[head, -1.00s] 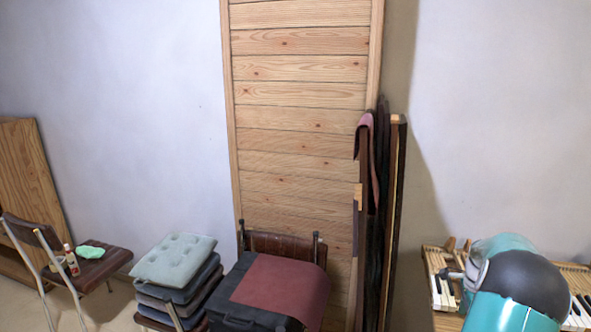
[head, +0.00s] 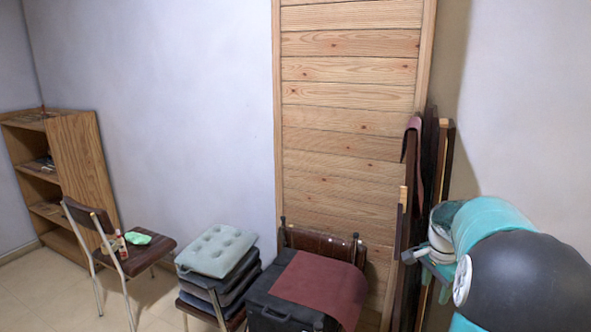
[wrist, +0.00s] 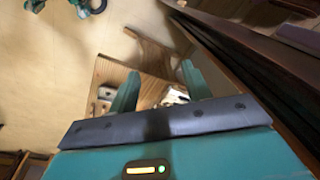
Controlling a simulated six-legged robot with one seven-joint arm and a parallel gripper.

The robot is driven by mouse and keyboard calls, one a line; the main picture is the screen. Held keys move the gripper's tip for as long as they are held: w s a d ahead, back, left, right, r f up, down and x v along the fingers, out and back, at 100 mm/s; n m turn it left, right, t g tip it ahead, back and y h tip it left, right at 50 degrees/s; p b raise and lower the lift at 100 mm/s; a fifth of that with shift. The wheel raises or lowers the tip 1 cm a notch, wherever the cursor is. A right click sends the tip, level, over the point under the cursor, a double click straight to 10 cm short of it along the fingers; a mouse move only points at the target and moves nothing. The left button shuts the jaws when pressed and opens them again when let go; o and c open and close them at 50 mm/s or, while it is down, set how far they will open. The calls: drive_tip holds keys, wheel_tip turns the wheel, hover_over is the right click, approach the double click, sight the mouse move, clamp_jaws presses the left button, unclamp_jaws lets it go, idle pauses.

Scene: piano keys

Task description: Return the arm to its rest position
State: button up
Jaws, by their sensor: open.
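My teal and black arm fills the lower right of the head view, bent near the tall boards; its fingertips cannot be made out there. In the wrist view my gripper (wrist: 160,88) shows two teal fingers standing apart, with nothing held between them. Beyond the fingers is a wooden piano part (wrist: 113,75) with some pale and dark keys, partly hidden by the fingers and the gripper body. The keys are not clearly visible in the head view.
Dark boards (head: 444,165) lean by a wooden panel (head: 349,110), close to my arm. A black case with red cloth (head: 322,285), stacked cushions (head: 217,250), a chair (head: 150,258) and a bookcase (head: 85,165) stand leftward. Bare floor shows at lower left.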

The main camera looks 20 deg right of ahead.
drive_tip(key=a+r+n+t, duration=0.1)
drive_tip(key=a+r+n, duration=0.3)
drive_tip(key=a, duration=0.7)
drive_tip(key=a+r+n+t, duration=0.1)
drive_tip(key=a+r+n, duration=0.3)
drive_tip(key=a, duration=0.7)
drive_tip(key=s+a+n+t, duration=0.1)
drive_tip(key=s+a+n, duration=0.4)
drive_tip(key=a, duration=0.3)
drive_tip(key=s+a+n+t+y, duration=0.1)
drive_tip(key=s+a+n, duration=0.4)
drive_tip(key=s+a, duration=0.2)
drive_tip(key=shift+s+a+f+n+t+y, duration=0.2)
drive_tip(key=shift+a+n+t+y, duration=0.15)
drive_tip(key=shift+a, duration=0.55)
drive_tip(key=shift+c, duration=0.2)
drive_tip(key=shift+c, duration=1.1)
drive_tip(key=shift+s+d, duration=0.1)
